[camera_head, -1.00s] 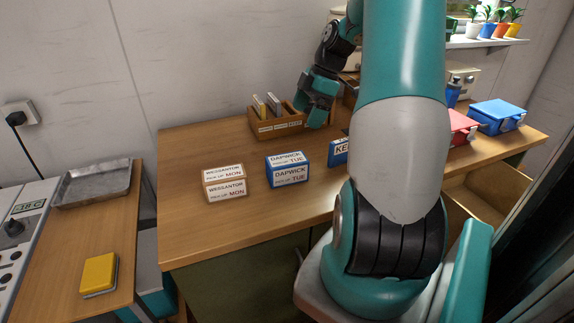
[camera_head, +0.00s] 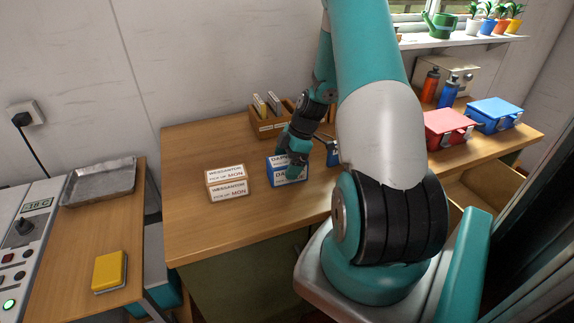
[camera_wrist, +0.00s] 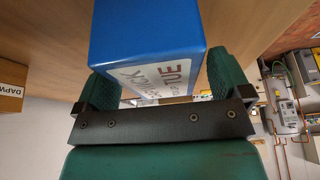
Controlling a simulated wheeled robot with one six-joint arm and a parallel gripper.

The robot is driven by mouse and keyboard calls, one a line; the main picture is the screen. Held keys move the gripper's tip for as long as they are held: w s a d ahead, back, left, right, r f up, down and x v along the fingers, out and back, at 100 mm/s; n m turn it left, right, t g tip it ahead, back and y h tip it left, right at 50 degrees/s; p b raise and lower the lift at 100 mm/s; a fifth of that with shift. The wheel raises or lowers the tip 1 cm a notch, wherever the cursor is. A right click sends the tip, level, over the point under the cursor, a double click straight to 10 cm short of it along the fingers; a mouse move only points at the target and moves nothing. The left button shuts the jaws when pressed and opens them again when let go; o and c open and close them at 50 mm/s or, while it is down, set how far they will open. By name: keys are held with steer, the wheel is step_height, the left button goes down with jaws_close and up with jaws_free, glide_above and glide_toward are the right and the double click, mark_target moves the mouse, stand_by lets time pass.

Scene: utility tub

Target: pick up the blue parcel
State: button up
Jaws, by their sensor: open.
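The blue parcel (camera_head: 274,171) stands on the wooden table, its white label reading DAPWICK and TUE partly hidden by my gripper in the head view. In the wrist view the blue parcel (camera_wrist: 135,35) lies between the two green fingers of my gripper (camera_wrist: 160,80), its label facing the palm. The fingers are open, one on each side of the parcel; I cannot tell whether they touch it.
A brown parcel (camera_head: 228,182) marked MON stands to the left. A wooden rack (camera_head: 268,129) stands behind. Red (camera_head: 447,124) and blue boxes (camera_head: 494,112) are at the right. The table's front left is clear.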

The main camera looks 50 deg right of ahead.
steer(key=shift+x, duration=0.75)
steer(key=shift+f, duration=0.3)
steer(key=c, duration=1.1)
steer(key=shift+r, duration=0.1)
steer(key=shift+c, duration=0.2)
